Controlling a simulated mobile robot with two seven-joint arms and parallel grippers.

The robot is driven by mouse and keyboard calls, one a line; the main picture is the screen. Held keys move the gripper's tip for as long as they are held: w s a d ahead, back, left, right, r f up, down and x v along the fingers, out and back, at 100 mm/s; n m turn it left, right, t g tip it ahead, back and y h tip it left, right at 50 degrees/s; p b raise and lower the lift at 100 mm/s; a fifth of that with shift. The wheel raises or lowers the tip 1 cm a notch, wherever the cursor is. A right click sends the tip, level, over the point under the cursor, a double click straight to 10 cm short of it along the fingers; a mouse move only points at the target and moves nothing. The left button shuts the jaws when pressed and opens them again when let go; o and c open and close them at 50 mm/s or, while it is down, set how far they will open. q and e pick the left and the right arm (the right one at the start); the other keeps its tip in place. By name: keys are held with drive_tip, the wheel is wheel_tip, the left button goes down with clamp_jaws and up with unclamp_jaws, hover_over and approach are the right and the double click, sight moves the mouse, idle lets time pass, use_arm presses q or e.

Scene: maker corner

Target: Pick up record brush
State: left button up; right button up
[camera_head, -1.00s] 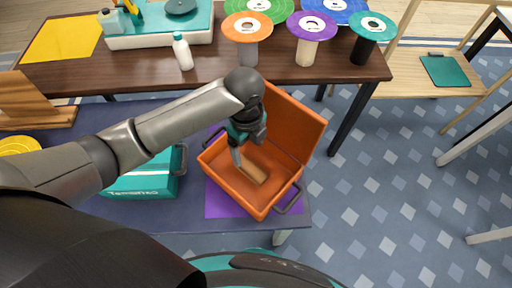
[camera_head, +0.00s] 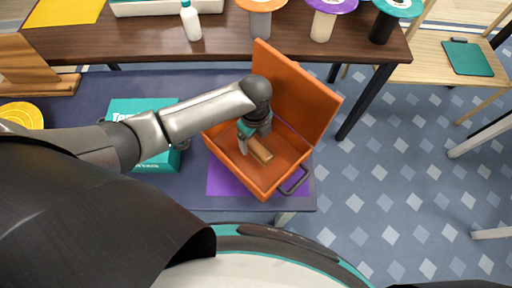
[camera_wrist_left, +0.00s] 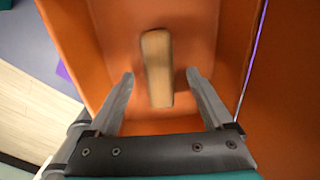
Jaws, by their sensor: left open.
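The record brush (camera_head: 260,150), a small wooden block, lies on the floor of the open orange case (camera_head: 222,158). In the left wrist view the brush (camera_wrist_left: 157,68) lies lengthwise between the fingers, with a gap on each side. My left gripper (camera_head: 246,150) reaches down into the case over the brush. In the wrist view the left gripper (camera_wrist_left: 160,88) is open and its fingertips point toward the brush without touching it. The arm hides part of the case's left side in the head view. My right gripper is out of view.
The case's raised lid (camera_head: 297,90) stands behind the gripper. A teal box (camera_head: 140,106) sits to the left, under my arm. A purple mat (camera_head: 222,182) lies beneath the case. A dark table (camera_head: 350,50) with record stands and a white bottle (camera_head: 191,22) is behind.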

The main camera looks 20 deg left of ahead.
sight(254, 144)
use_arm(q)
wheel_tip(254, 144, down, 4)
drive_tip(key=shift+a+r+b, duration=0.1)
drive_tip(key=shift+r+b, duration=0.15)
drive_tip(key=shift+b, duration=0.2)
drive_tip(key=shift+r, duration=0.1)
clamp_jaws()
